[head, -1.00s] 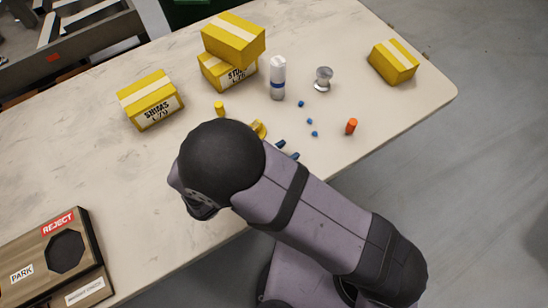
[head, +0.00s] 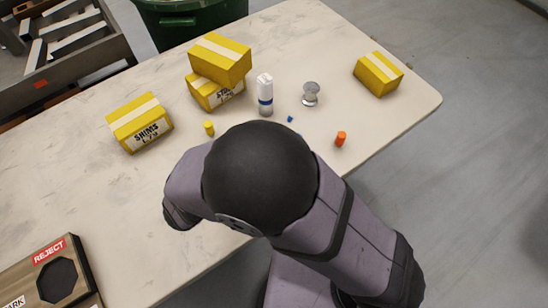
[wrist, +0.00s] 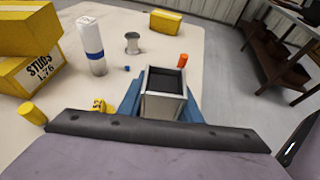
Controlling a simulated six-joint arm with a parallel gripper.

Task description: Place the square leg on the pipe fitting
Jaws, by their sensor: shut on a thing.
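The square leg (wrist: 166,81) is a silver square tube with a dark top end, seen in the wrist view. My gripper (wrist: 160,108) is shut on it, with a blue finger on either side. The pipe fitting, a silver spool-shaped piece with flanges (head: 311,93), stands upright on the table. It also shows in the wrist view (wrist: 132,43), beyond the leg and to its left, apart from it. In the head view my arm hides the gripper and the leg. The leg's lower end is out of sight.
A yellow box (head: 378,74) stands to the right. A REJECT box (head: 88,283) is front left.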

